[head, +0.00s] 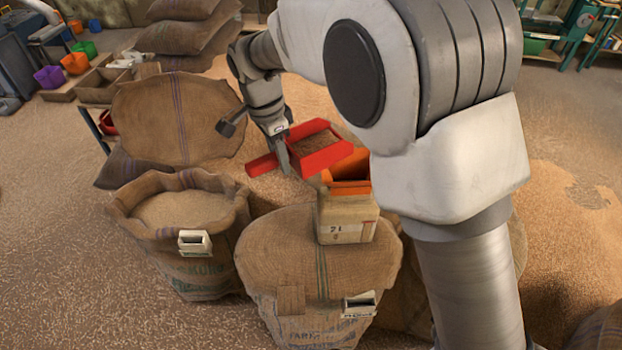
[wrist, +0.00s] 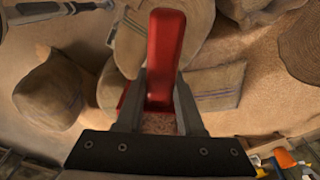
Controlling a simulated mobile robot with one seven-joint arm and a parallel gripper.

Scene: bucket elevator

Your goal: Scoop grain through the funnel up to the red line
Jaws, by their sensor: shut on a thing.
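My gripper (head: 287,157) is shut on the handle of a red scoop (head: 325,157). The scoop holds some grain and is held in the air just left of and above an orange funnel (head: 346,187). The funnel sits in the top of a cream box-shaped container (head: 347,222) marked "71", standing on a closed sack. The scoop's front edge is near the funnel's rim; I cannot tell if they touch. The red line and the grain level inside the container do not show. In the wrist view the red handle (wrist: 165,50) lies between the fingers (wrist: 160,85).
An open sack of grain (head: 180,235) stands at the left with a label clipped on. The closed sack (head: 285,250) bears the container. Stacked sacks (head: 187,35) and colored bins (head: 75,63) are behind. Loose grain (head: 575,225) covers the floor at right.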

